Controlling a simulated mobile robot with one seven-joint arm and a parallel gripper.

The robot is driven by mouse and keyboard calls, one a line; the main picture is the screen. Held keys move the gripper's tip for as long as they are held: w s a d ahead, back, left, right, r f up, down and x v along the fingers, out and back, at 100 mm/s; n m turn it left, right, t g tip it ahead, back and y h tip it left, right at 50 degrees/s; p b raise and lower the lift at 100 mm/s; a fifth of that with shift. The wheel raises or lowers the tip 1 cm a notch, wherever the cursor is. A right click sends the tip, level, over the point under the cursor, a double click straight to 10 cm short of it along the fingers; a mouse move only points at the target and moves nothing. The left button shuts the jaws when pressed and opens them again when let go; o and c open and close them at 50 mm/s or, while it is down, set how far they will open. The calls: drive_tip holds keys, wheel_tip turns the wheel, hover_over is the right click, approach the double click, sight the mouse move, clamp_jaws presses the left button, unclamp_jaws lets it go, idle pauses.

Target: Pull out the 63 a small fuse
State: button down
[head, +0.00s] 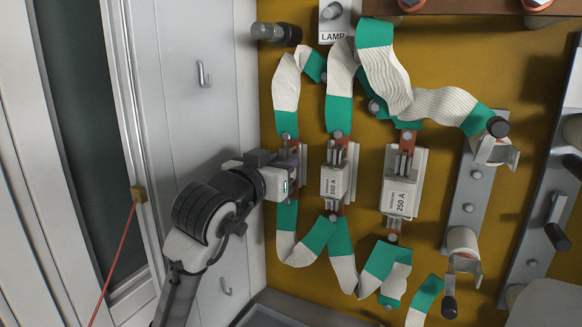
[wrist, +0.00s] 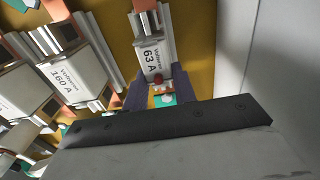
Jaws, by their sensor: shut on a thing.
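The small 63 A fuse (wrist: 152,62) is a white block with its label showing in the wrist view. It sits in line with its metal holder on the yellow board. My gripper (wrist: 158,84) has its dark fingers on both sides of the fuse's near end and is shut on it. In the head view my gripper (head: 292,163) reaches in from the left at the leftmost holder. There the fuse is hidden behind the gripper.
The 160 A fuse (wrist: 66,86) stands beside it, also seen in the head view (head: 334,182). The 250 A fuse (head: 400,195) is further right. Green-and-white straps (head: 285,95) hang above and below the fuses. A grey cabinet wall (head: 205,120) stands close on the left.

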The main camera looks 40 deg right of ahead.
drive_tip(key=shift+v, duration=2.45)
